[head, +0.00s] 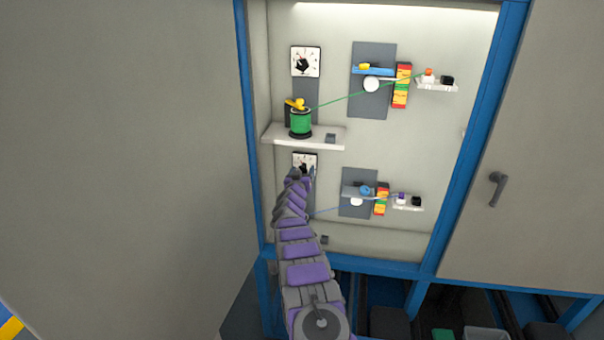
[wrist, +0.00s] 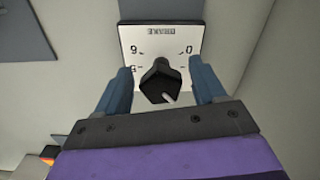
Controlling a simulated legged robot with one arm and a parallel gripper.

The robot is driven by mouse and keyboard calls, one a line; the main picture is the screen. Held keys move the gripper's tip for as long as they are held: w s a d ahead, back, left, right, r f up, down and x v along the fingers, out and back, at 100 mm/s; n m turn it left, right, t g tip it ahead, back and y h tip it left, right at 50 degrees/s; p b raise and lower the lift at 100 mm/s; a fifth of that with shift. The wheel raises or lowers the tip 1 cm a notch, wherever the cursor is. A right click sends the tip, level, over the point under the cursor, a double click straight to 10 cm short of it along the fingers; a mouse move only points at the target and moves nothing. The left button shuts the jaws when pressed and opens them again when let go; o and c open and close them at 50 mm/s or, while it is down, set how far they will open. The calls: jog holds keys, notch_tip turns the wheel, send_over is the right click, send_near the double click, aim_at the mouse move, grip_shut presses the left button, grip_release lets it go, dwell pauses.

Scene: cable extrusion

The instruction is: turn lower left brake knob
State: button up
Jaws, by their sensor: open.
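The lower left brake knob (wrist: 160,82) is black, with a white mark on it, on a white dial plate (wrist: 160,42) with numbers and the word BRAKE, upside down in the wrist view. My gripper (wrist: 163,80) is open, with one blue finger on each side of the knob. I cannot tell whether either finger touches it. In the head view my gripper (head: 303,174) is at the lower left dial (head: 304,159), and my arm hides most of the knob and whatever lies below it.
A shelf (head: 315,143) with a green spool (head: 300,121) sits just above the lower dial. The upper dial (head: 305,62) is higher up. A blue cable runs right to the lower guide unit (head: 350,207). The blue frame (head: 249,130) and grey door (head: 130,150) bound the left side.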

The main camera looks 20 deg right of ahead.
jog(key=shift+w+f, duration=0.1)
jog(key=shift+w, duration=0.15)
jog(key=c, duration=1)
jog(key=shift+n+p, duration=0.4)
jog(key=shift+p, duration=0.05)
jog(key=shift+r+n+p, duration=0.25)
jog(key=shift+n+p, duration=0.3)
jog(key=shift+n, duration=2.95)
jog(key=shift+f, duration=0.1)
